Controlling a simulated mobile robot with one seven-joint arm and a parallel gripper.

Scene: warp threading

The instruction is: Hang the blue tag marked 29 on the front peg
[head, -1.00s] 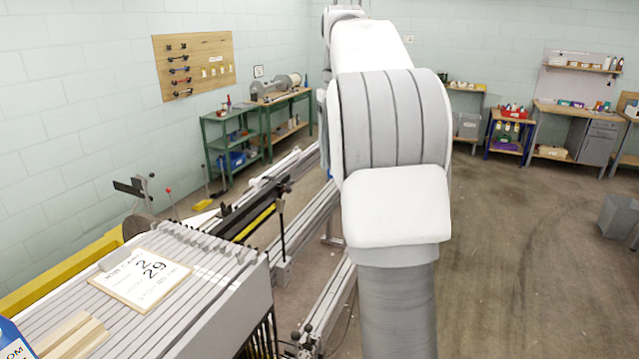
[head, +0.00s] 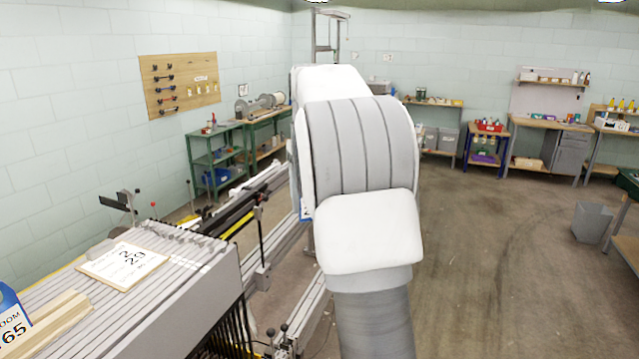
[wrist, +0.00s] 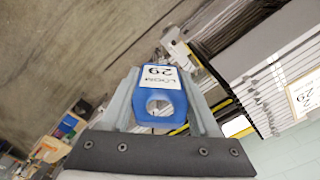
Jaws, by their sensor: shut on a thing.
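The blue tag marked 29 (wrist: 160,98) shows in the wrist view, with a white label and a round hole. My gripper (wrist: 160,78) is shut on it, one finger along each side. In the head view my own arm stands in the middle, and I cannot make out the gripper or the held tag there. I cannot pick out the front peg in either view.
A card marked 29 (head: 124,265) lies on the slatted loom top (head: 60,297), near wooden strips (head: 45,325). Another blue tag, marked 65 (head: 10,312), is at the left edge. Loom rails (head: 290,240) run beside my arm. Open floor (head: 490,260) lies to the right.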

